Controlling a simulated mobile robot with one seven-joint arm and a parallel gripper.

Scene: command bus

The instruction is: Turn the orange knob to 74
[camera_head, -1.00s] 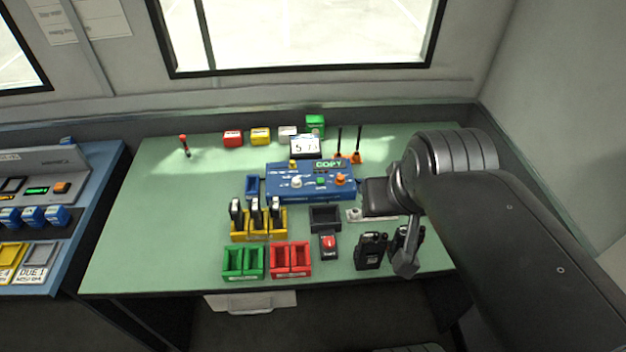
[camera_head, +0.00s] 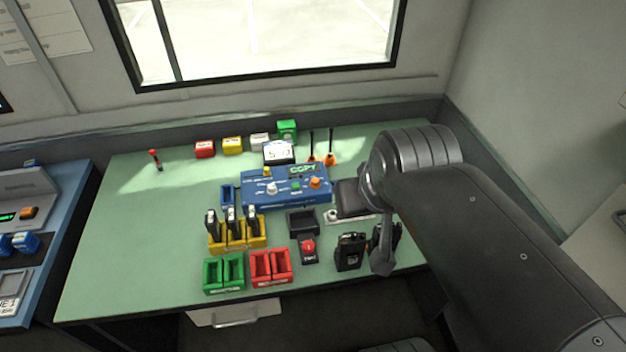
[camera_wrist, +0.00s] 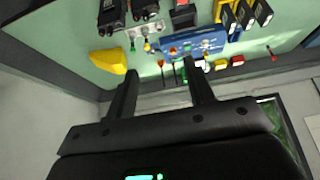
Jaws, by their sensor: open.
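The orange knob (camera_head: 316,182) sits at the right end of the blue console (camera_head: 258,199), in the middle of the green desk. The console also carries a white knob (camera_head: 271,188), a green button (camera_head: 296,185), a yellow knob (camera_head: 267,172) and a green display (camera_head: 303,169) reading COPY. I cannot read the knob's setting. My gripper (camera_head: 383,264) is to the right of and nearer than the console, apart from the knob. In the wrist view my gripper (camera_wrist: 160,78) is open and empty; the blue console (camera_wrist: 205,42) shows small and inverted beyond its fingertips.
Black radios (camera_head: 350,251) stand beside my gripper in the head view. Yellow holders (camera_head: 237,245), green bins (camera_head: 223,287), red bins (camera_head: 270,280) and a red button (camera_head: 309,246) are in front of the console. A small screen (camera_head: 278,152) and antennas (camera_head: 330,145) stand behind it.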

